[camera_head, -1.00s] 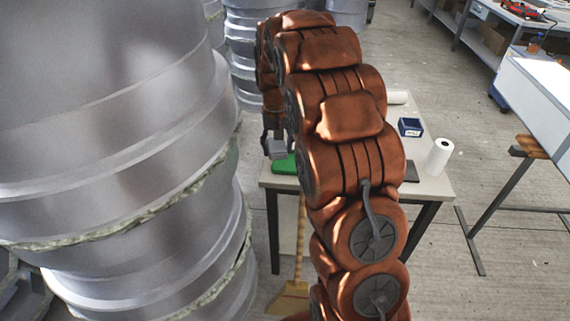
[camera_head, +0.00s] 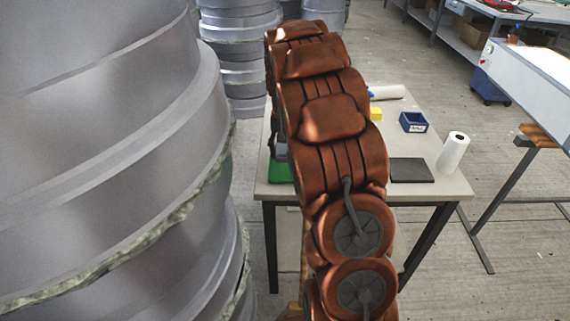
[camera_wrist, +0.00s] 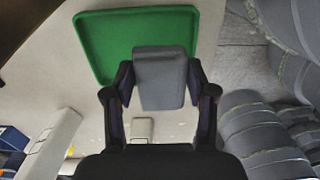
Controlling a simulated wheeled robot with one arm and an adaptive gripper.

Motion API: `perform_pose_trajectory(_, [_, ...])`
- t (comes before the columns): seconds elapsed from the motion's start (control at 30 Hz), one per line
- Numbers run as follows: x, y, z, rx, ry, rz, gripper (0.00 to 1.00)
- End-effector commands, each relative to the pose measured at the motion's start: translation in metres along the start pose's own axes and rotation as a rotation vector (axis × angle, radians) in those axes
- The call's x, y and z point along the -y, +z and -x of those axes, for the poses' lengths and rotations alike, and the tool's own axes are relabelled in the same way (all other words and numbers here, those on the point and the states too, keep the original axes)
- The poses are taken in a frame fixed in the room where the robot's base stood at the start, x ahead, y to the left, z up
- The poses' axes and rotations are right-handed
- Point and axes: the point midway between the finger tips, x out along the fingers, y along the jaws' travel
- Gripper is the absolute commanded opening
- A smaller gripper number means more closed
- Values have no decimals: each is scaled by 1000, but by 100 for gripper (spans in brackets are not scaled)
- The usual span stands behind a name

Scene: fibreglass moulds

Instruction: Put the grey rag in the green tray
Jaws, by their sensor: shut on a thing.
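The grey rag (camera_wrist: 159,80) is a folded-looking grey block in the wrist view. My gripper (camera_wrist: 160,88) is shut on it, with a dark finger on either side. The green tray (camera_wrist: 108,42) lies flat on the table, and the rag overlaps its near edge in this view. The height of the rag above the tray is hard to tell. In the head view only a green part of the tray (camera_head: 280,174) shows at the table's left edge. My arm hides the rest of the tray and most of the gripper there.
The table (camera_head: 440,187) also bears a blue bin (camera_head: 412,123), a yellow block (camera_head: 376,114), a dark flat plate (camera_head: 411,170), an upright white roll (camera_head: 453,152) and a lying roll (camera_head: 387,92). Large grey moulds (camera_head: 110,150) stand close on the left.

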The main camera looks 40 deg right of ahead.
Motion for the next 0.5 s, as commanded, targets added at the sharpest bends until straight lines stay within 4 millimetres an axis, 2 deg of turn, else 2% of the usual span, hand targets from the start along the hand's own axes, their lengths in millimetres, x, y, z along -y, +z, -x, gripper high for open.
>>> perform_pose_trajectory(0.1, [0,0,-16,1,0,0,24])
perform_pose_trajectory(0.27, [0,0,-27,0,1,0,24])
perform_pose_trajectory(0.5, [0,1,-55,1,1,-1,24])
